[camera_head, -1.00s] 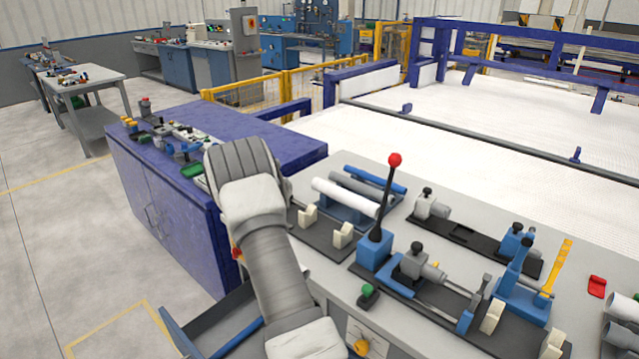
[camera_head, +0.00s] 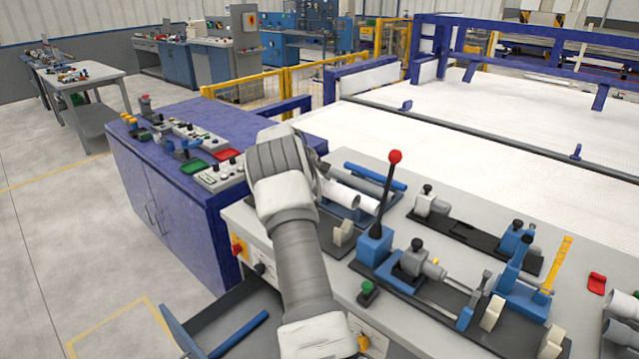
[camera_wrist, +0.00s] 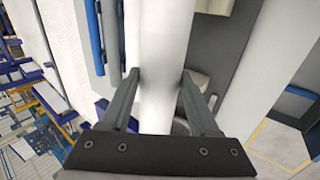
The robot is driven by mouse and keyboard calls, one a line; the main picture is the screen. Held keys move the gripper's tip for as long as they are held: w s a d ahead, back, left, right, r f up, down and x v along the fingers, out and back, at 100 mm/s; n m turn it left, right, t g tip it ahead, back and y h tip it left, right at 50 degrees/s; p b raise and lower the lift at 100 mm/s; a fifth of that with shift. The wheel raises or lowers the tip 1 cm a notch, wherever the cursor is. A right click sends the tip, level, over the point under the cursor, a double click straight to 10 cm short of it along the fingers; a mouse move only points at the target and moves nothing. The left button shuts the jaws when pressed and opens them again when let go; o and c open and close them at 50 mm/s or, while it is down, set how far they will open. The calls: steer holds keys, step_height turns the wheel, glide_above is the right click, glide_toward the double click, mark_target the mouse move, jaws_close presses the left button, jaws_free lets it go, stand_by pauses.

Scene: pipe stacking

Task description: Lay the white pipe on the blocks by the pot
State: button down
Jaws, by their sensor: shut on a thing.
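My gripper (camera_wrist: 160,82) is shut on the white pipe (camera_wrist: 161,45), which runs lengthwise between its two fingers in the wrist view. In the head view my arm hides the fingers. An open end of the white pipe (camera_head: 341,194) shows just right of the arm, in front of the pipe rack. I cannot tell how high it is held. One cream block (camera_head: 343,232) shows on a dark plate near the bench's front edge. My arm hides the other block. I cannot make out a pot for certain.
A blue pipe (camera_head: 375,172) lies at the rack's back. A blue lever base with a red knob (camera_head: 395,157) stands close right of the cream block. Clamp fixtures (camera_head: 415,258) fill the bench to the right. A purple cabinet (camera_head: 165,205) stands left.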

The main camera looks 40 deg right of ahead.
step_height(320, 180, down, 9)
steer(key=b, duration=0.5)
steer(key=shift+c, duration=0.2)
jaws_free()
steer(key=s+a+r+m+t+y+p, duration=0.1)
steer(key=s+a+r, duration=0.2)
steer(key=a+r, duration=0.85)
steer(key=s+a+r+t+y+p, duration=0.1)
steer(key=s+a+r, duration=0.3)
steer(key=a+r, duration=0.8)
steer(key=s+a+r+t+y+p, duration=0.1)
steer(key=s+a+r+y, duration=0.15)
steer(key=s+a, duration=0.6)
steer(key=s+a+r+t+y+p, duration=0.1)
steer(key=s+a+r, duration=0.3)
steer(key=s+a, duration=0.5)
steer(key=s+a+f+t+y, duration=0.1)
steer(key=s+a+f, duration=0.2)
steer(key=s+a, duration=0.4)
steer(key=shift+s+f, duration=0.25)
steer(key=shift+s, duration=0.3)
